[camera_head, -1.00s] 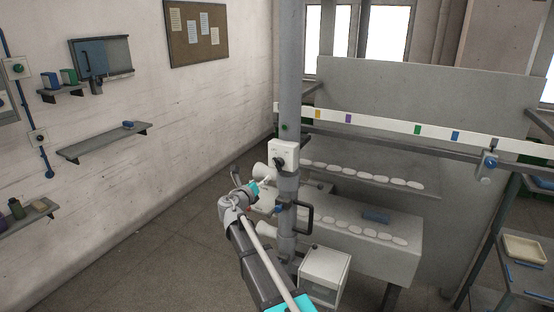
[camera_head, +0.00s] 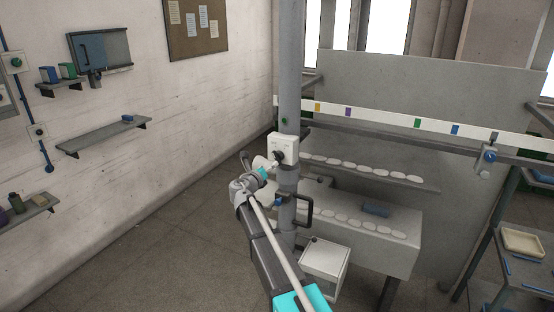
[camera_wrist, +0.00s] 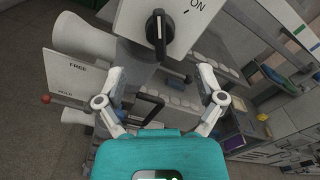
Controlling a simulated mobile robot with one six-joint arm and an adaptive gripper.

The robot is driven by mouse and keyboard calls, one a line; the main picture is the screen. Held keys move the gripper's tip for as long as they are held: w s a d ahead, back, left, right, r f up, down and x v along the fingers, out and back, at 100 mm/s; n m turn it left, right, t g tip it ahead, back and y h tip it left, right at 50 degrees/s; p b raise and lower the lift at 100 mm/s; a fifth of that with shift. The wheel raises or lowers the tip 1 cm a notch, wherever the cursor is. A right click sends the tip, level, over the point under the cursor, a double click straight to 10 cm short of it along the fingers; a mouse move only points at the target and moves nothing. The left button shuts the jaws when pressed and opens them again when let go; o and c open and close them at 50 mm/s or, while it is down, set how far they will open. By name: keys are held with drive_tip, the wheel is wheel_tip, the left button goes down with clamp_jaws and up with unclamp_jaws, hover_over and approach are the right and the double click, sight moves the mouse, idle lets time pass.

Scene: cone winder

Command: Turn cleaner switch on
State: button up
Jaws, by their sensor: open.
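The cleaner switch is a white box (camera_head: 285,147) on the grey post, with a black rotary knob (camera_wrist: 159,28) on its face. In the wrist view the knob stands upright, and the word ON is printed to its right; the top of the box is cut off. My gripper (camera_wrist: 163,84) is open and empty, with its fingertips spread below the knob and apart from it. In the head view my gripper (camera_head: 272,165) is just below and left of the box, partly hidden by my wrist.
A grey post (camera_head: 290,70) carries the box, with a black handle (camera_head: 305,210) lower down. A plate marked FREE and HOLD (camera_wrist: 72,80) with a red-knobbed lever is left of my gripper. White cones (camera_wrist: 84,38) and a white bin (camera_head: 325,268) stand nearby.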

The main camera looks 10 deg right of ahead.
sight(276, 159)
drive_tip(key=x, duration=0.7)
drive_tip(key=shift+w+d, duration=0.2)
drive_tip(key=shift+w, duration=0.1)
drive_tip(key=shift+c, duration=0.2)
drive_tip(key=c, duration=1.1)
drive_tip(key=shift+m, duration=0.5)
drive_tip(key=m, duration=1.1)
